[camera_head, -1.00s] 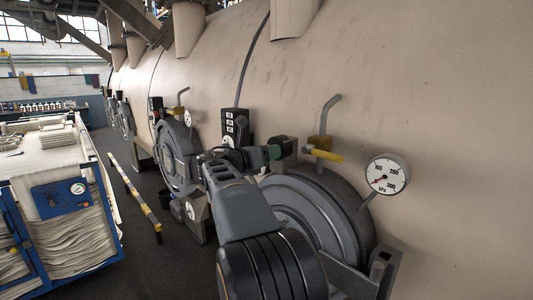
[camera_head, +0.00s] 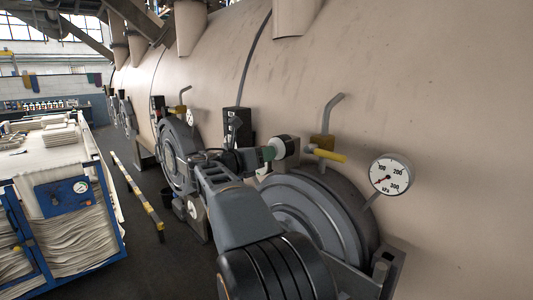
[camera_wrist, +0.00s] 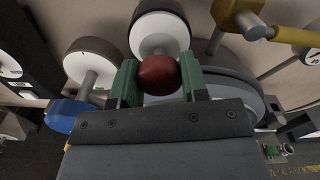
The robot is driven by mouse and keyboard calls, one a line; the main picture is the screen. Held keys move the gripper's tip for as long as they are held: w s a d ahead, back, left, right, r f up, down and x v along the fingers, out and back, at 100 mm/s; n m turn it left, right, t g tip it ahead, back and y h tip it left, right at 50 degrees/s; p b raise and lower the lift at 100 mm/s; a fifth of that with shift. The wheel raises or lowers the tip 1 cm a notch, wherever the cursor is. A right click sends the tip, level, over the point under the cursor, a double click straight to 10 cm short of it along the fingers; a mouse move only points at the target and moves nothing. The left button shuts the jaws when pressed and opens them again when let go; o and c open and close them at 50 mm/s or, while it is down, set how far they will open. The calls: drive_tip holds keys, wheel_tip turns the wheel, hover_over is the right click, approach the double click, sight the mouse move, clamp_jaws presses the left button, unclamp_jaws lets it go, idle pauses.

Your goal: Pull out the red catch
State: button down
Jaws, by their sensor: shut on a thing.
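The red catch (camera_wrist: 158,72) is a rounded dark red knob. In the wrist view it sits between the green-padded fingers of my gripper (camera_wrist: 159,80), which is shut on it. Behind it is a pale round boss with a dark rim (camera_wrist: 160,32). In the head view my gripper (camera_head: 268,153) is beside the boss (camera_head: 289,147) on the vessel wall, above the round door (camera_head: 315,213). The red catch is hidden there by the fingers.
A yellow-handled valve (camera_head: 328,155) and a pressure gauge (camera_head: 390,174) are close on the right. A dark labelled box (camera_head: 238,127) is behind my gripper. A blue knob (camera_wrist: 68,115) shows in the wrist view. A fabric cart (camera_head: 60,200) stands left, beyond a striped barrier (camera_head: 137,193).

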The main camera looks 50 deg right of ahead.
drive_tip(key=c, duration=1)
unclamp_jaws()
drive_tip(key=shift+a, duration=0.15)
drive_tip(key=shift+o, duration=0.9)
drive_tip(key=shift+w+a, duration=0.1)
drive_tip(key=shift+a, duration=0.05)
drive_tip(key=shift+o, duration=1)
drive_tip(key=shift+d, duration=0.2)
drive_tip(key=a+b, duration=0.3)
drive_tip(key=a, duration=1)
drive_tip(key=shift+w+a, duration=0.4)
